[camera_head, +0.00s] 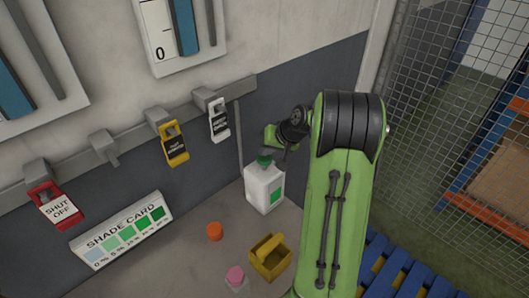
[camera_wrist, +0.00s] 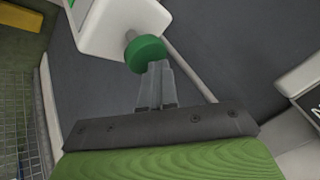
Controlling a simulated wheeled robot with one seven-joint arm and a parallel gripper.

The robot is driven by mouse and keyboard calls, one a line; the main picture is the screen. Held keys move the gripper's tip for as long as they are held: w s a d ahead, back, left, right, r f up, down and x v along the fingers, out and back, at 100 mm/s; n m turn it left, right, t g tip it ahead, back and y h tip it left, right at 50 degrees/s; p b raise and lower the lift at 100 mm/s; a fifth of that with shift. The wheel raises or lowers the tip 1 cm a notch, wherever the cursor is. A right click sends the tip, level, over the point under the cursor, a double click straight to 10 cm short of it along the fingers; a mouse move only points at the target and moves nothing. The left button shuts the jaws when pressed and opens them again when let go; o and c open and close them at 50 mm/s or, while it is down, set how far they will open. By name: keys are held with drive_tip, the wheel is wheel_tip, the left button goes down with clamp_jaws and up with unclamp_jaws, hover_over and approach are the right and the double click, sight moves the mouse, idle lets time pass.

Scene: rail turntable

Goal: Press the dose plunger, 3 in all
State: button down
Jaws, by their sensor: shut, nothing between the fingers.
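A white bottle (camera_head: 265,187) with a green label stands on the grey surface by the wall. Its green dose plunger (camera_head: 264,159) is on top, under my gripper (camera_head: 272,144). In the wrist view the plunger (camera_wrist: 146,54) is a round green cap on a short neck above the white bottle body (camera_wrist: 125,18). My gripper (camera_wrist: 157,82) is shut and empty, with its fingertips at the edge of the green cap. I cannot tell whether they touch it or how far the plunger is pushed down.
An orange cap (camera_head: 214,231), a yellow container (camera_head: 271,257) and a pink-topped bottle (camera_head: 236,277) stand in front of the bottle. A shade card (camera_head: 122,231) leans at the left. Lockout tags hang from a wall rail (camera_head: 132,131). Wire mesh (camera_head: 440,110) is at the right.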

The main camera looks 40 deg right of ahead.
sight(266, 157)
drive_tip(key=shift+r+p, duration=0.75)
drive_tip(key=shift+r, duration=0.5)
wheel_tip(266, 157, up, 5)
drive_tip(key=p, duration=0.4)
